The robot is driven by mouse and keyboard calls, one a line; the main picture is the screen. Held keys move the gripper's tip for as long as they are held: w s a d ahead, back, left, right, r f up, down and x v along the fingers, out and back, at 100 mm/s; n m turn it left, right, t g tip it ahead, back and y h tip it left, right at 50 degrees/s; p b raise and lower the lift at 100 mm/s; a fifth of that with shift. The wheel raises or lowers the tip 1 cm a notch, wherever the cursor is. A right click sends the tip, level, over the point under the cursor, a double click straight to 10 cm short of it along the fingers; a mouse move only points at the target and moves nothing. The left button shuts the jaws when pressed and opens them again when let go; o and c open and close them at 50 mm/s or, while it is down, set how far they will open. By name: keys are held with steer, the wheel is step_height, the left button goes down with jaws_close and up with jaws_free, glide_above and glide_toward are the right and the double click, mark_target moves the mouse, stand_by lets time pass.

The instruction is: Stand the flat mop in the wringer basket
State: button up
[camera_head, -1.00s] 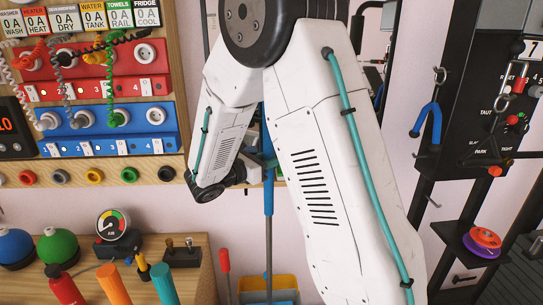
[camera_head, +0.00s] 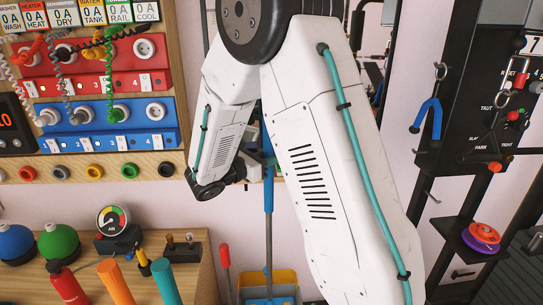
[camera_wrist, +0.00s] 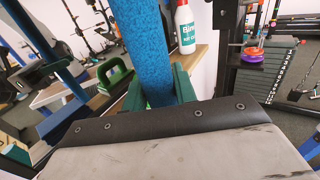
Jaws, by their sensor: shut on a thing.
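The flat mop has a blue grip (camera_head: 268,195) on a thin grey pole, close to upright, in the head view. The pole runs down to the yellow and blue wringer bucket (camera_head: 255,282) at the bottom edge. The mop's lower end cannot be made out, so I cannot tell whether it is in the basket or beside it. In the wrist view my gripper (camera_wrist: 158,93) has its green fingers on both sides of the blue grip (camera_wrist: 145,45) and is shut on it. My arm hides most of my gripper in the head view.
A bench (camera_head: 205,270) with colored bottles and a gauge (camera_head: 113,220) stands at the left. A panel of sockets (camera_head: 95,95) hangs above it. A black rack (camera_head: 450,120) with a purple disc stands at the right. A white bottle (camera_wrist: 185,25) shows in the wrist view.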

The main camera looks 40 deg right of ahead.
steer(key=o, duration=1.1)
steer(key=shift+o, duration=0.2)
steer(key=a, duration=0.8)
steer(key=s+a+f+m+g+y, duration=0.25)
steer(key=s+m+g+y, duration=0.25)
steer(key=s+m+y, duration=0.65)
steer(key=s+a+r+m+t+y, duration=0.3)
steer(key=s+a, duration=0.1)
steer(key=s, duration=0.4)
steer(key=s+a+r+m+t+y, duration=0.3)
steer(key=s+r, duration=0.1)
steer(key=s, duration=0.3)
steer(key=shift+s+a, duration=0.4)
